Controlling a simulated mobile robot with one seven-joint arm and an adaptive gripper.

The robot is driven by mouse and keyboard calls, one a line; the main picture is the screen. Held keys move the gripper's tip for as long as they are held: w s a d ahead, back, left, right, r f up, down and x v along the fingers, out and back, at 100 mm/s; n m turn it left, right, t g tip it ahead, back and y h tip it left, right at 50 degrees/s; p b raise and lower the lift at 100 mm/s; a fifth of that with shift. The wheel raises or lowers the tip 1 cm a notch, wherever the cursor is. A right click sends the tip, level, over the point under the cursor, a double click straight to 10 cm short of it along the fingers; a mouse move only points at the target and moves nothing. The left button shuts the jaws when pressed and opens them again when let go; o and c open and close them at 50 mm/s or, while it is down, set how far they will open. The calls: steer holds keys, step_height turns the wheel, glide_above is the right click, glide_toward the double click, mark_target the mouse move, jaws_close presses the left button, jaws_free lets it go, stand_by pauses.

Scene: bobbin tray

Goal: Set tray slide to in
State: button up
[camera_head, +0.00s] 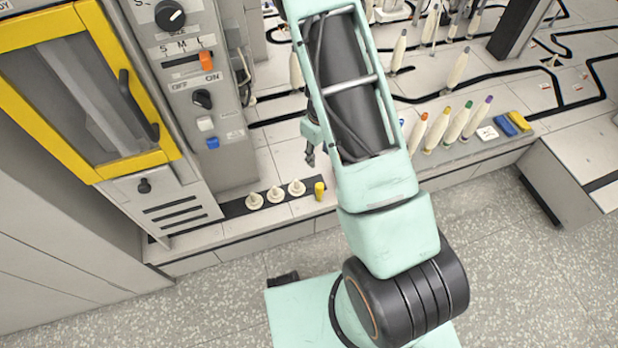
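No part is plainly labelled as the tray slide. A dark flat strip (233,209) at the foot of the machine carries three cream bobbin-like pieces (276,195) in a row. A short yellow peg (319,190) stands upright at its right end. I cannot tell whether this strip is the tray or how far in it sits. My gripper (310,157) is small in view, left of my arm, above the bench and up from the yellow peg. It appears clear of the peg. Its fingers are too small and partly hidden to tell open from shut.
The grey machine panel (231,120) has dials, an orange slider (207,62) marked S M L, and white and blue buttons. A yellow-framed door (168,150) is at left. Several cream cones with coloured tips (440,130) stand right of my arm. Speckled floor lies in front.

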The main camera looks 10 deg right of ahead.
glide_above(319, 185)
steer(key=shift+g, duration=0.4)
step_height(319, 185, down, 4)
steer(key=shift+d+f, duration=0.1)
step_height(319, 185, down, 10)
steer(key=b, duration=0.3)
steer(key=shift+f, duration=0.1)
jaws_close()
